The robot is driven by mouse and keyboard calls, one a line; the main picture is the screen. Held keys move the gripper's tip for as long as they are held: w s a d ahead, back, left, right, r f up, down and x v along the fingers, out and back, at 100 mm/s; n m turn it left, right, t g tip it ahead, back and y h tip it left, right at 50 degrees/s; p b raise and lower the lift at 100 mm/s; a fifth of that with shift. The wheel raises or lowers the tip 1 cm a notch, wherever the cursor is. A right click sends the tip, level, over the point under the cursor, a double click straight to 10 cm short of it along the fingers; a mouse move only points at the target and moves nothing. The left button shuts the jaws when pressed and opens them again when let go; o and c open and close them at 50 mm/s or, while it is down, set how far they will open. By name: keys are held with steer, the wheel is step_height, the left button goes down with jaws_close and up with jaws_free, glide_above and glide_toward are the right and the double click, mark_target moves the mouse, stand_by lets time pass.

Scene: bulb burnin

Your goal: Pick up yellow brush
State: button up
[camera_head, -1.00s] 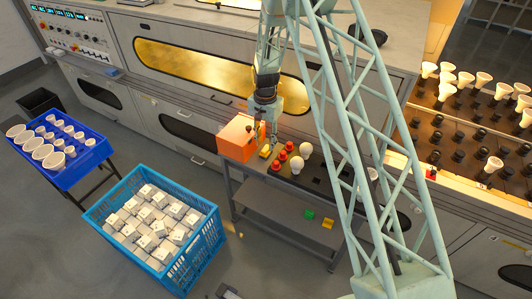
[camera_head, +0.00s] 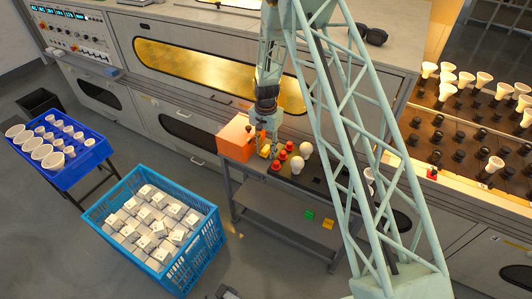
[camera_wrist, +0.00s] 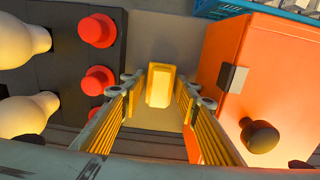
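The yellow brush (camera_wrist: 161,85) shows in the wrist view as a yellow block between the two fingers of my gripper (camera_wrist: 155,100). The fingers are spread, with a gap on each side of the block. In the head view, the brush (camera_head: 265,152) is a small yellow patch on the bench beside the orange box, partly hidden by my gripper (camera_head: 264,140), which hangs just above it. The far end of the brush and its bristles cannot be made out.
An orange box (camera_wrist: 270,80) with a dark knob stands close to the right finger in the wrist view. Red buttons (camera_wrist: 97,30) and white bulbs (camera_wrist: 25,115) sit on a black panel (camera_wrist: 60,75) to the left. A blue crate (camera_head: 98,224) of white boxes stands on the floor.

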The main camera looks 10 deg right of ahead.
mark_target(266, 148)
steer(key=shift+c, duration=0.7)
steer(key=c, duration=0.5)
steer(key=shift+r, duration=0.1)
steer(key=shift+r+p, duration=0.55)
steer(key=shift+r, duration=4.35)
steer(key=o, duration=0.3)
steer(key=shift+c, duration=0.9)
